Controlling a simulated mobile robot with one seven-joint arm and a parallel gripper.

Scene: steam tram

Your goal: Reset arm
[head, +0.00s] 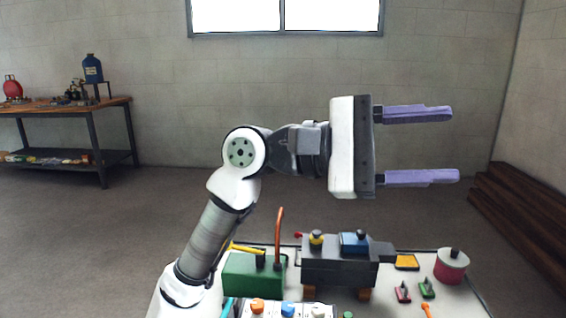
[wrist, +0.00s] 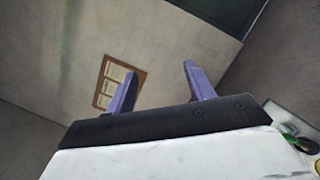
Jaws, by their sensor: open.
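My gripper (head: 455,145) is raised above the work table (head: 390,303) and points to the right in the head view. Its two purple fingers are wide apart with nothing between them. In the wrist view the open fingers (wrist: 158,72) show against a wall, again with nothing held. My arm bends up from the lower left, with its elbow left of the gripper. The gripper touches nothing.
Below stand a green box (head: 252,274), a dark grey machine (head: 338,268) with yellow and blue parts, and a red pot (head: 451,266). A workbench (head: 65,108) is at back left, stacked timber (head: 525,215) at right. A framed board (wrist: 118,82) hangs on the wall.

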